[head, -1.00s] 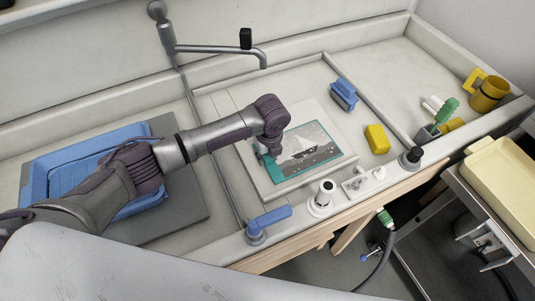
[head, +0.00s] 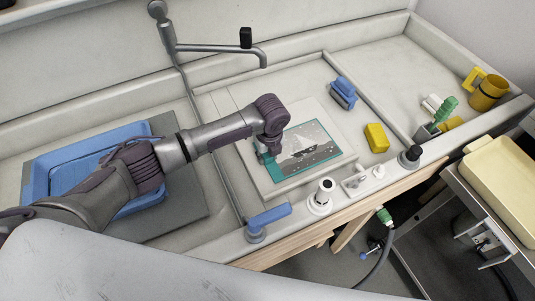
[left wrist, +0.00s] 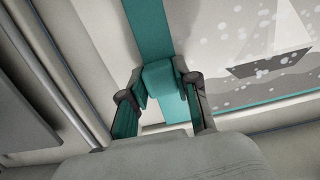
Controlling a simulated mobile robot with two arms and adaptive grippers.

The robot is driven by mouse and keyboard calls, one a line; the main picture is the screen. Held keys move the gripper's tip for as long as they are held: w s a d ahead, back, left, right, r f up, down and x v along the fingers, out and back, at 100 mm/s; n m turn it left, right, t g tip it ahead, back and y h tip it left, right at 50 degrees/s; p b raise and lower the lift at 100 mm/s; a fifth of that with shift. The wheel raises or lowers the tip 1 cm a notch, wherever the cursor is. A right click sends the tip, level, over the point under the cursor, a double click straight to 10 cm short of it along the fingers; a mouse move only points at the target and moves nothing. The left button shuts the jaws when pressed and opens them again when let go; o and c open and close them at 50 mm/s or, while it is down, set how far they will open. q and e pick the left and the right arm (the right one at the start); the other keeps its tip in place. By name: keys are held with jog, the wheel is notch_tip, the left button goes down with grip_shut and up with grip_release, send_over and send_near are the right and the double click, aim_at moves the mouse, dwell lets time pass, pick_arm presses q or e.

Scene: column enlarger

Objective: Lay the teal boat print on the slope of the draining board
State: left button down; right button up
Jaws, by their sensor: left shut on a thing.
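The teal boat print (head: 312,147) has a teal border around a grey picture of a sailing boat. It lies flat on, or just above, a pale board (head: 335,117) in the middle of the sink unit; I cannot tell whether it touches. My left gripper (head: 262,155) is at the print's left edge. In the left wrist view its fingers (left wrist: 162,88) are shut on a teal tab at the border of the print (left wrist: 285,60). The board's tilt is hard to judge from here. My right gripper is not in view.
A blue tray (head: 42,178) sits on a grey mat at the left. A metal tap arm (head: 215,49) reaches over the back. A blue block (head: 343,94) and a yellow sponge (head: 377,138) lie right of the board. A yellow jug (head: 488,92) stands far right.

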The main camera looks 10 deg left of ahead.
pick_arm(q)
jog(key=shift+s+f, duration=0.1)
jog(key=shift+f, duration=0.45)
jog(key=c, duration=0.8)
grip_release()
jog(key=shift+a, duration=0.1)
jog(key=shift+o, duration=0.2)
jog(key=shift+r, duration=0.15)
jog(key=shift+r, duration=0.15)
jog(key=shift+s+d+r+p, duration=0.15)
jog(key=shift+r+p, duration=1.75)
jog(key=shift+p, duration=0.2)
jog(key=shift+s+d+r+p, duration=0.15)
jog(key=shift+r+p, duration=1.75)
jog(key=shift+p, duration=0.15)
notch_tip(320, 180, up, 12)
jog(key=s, duration=0.1)
jog(key=shift+d, duration=0.35)
